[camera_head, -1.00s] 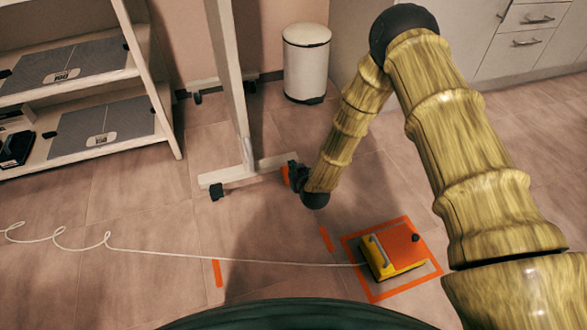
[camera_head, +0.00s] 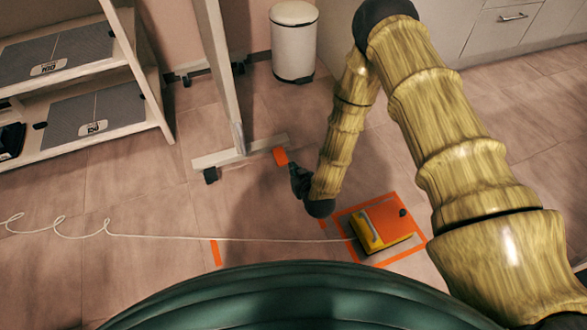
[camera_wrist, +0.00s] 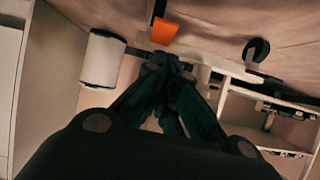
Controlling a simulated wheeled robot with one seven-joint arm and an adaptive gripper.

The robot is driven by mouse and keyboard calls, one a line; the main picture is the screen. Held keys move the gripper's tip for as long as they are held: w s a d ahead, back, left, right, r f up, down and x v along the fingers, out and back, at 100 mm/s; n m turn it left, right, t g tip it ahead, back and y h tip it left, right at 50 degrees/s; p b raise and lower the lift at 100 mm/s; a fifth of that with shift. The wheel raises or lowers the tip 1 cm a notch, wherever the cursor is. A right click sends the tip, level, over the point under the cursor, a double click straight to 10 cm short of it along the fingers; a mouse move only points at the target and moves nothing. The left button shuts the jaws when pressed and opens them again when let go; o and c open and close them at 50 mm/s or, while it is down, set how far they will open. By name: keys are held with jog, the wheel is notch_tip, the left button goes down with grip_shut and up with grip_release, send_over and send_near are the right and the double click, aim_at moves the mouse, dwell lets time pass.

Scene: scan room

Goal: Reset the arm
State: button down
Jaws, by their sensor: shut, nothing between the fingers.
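My arm, with a yellow wood-like skin, reaches from the lower right of the head view up and then down over the floor. My gripper (camera_head: 298,176) is small and dark there, at the lower end of the arm, above the floor and left of the wrist. In the wrist view my gripper (camera_wrist: 168,62) shows its dark fingers closed together at the tips. It holds nothing.
A yellow device (camera_head: 374,232) with a cable sits in an orange floor square (camera_head: 408,256). An upright panel on a wheeled foot (camera_head: 232,158) stands near the gripper. A white bin (camera_head: 294,45), a shelf unit (camera_head: 100,148) and cabinets (camera_head: 490,45) stand behind.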

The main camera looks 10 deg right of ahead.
dwell(0.3)
jog(key=s+d+f+m+g+h, duration=0.1)
jog(key=s+d+g, duration=0.35)
jog(key=s, duration=0.85)
jog(key=s+d+f+m+g+h, duration=0.1)
jog(key=s+d+g, duration=0.3)
jog(key=s, duration=0.8)
jog(key=s+d+f+m+g+h, duration=0.1)
jog(key=s+d+g, duration=0.35)
jog(key=s, duration=0.85)
notch_tip(320, 180, up, 39)
jog(key=d+t+p, duration=0.1)
jog(key=d+p, duration=0.1)
jog(key=p, duration=3.6)
jog(key=shift+s+f+p, duration=0.15)
jog(key=shift+s+p, duration=0.2)
jog(key=shift+s, duration=0.05)
jog(key=shift+s+d, duration=0.1)
jog(key=shift+s, duration=0.05)
